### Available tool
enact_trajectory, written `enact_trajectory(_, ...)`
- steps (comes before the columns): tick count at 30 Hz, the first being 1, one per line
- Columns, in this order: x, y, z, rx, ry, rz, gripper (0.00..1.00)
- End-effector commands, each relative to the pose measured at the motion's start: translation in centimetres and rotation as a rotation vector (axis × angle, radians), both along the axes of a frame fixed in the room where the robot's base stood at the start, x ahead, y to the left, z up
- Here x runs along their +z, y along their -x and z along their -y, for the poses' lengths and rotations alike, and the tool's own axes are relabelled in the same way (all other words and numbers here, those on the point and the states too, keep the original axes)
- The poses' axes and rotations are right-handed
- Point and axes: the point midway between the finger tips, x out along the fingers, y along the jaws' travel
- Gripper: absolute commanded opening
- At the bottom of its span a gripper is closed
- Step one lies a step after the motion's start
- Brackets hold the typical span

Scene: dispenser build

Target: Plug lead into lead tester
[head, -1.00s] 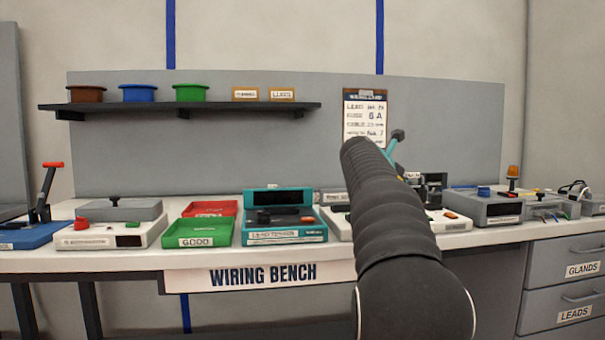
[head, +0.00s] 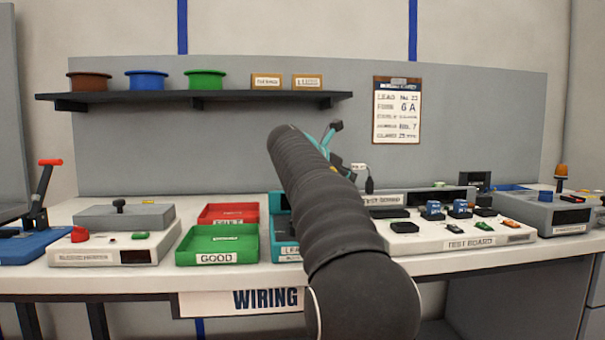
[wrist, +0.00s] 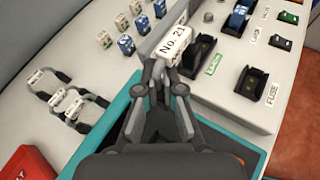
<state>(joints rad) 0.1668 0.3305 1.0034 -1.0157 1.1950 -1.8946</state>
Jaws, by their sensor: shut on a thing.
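My gripper (wrist: 160,75) is shut on a lead, whose white tag (wrist: 172,38) reads "No. 21" beyond the fingertips in the wrist view. In the head view my gripper (head: 340,165) is partly hidden by my arm; the tag (head: 359,167) and a black plug end (head: 370,185) show to its right, above the bench. The teal lead tester (head: 284,247) is mostly hidden behind my arm. In the wrist view the lead tester's teal rim (wrist: 118,108) lies below my gripper, which covers its middle. Its sockets cannot be made out.
The test board (head: 475,240), with blue and black parts on it, stands right of the tester. A green GOOD tray (head: 215,259) and a red tray (head: 228,211) stand left. Several tagged leads (wrist: 75,105) lie left in the wrist view. A shelf (head: 200,98) runs behind.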

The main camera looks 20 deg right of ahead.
Motion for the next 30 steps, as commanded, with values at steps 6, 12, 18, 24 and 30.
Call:
enact_trajectory(6,0.6,-1.7,-8.5,0.014,0.008,0.012,0.00)
enact_trajectory(12,0.9,-1.8,-11.3,0.008,0.012,0.020,0.00)
enact_trajectory(18,0.5,-1.7,-11.3,0.003,0.012,0.020,0.00)
enact_trajectory(24,-0.7,-1.8,-11.3,0.005,0.012,0.020,0.00)
enact_trajectory(30,-2.7,-1.7,-11.3,0.004,0.011,0.021,0.00)
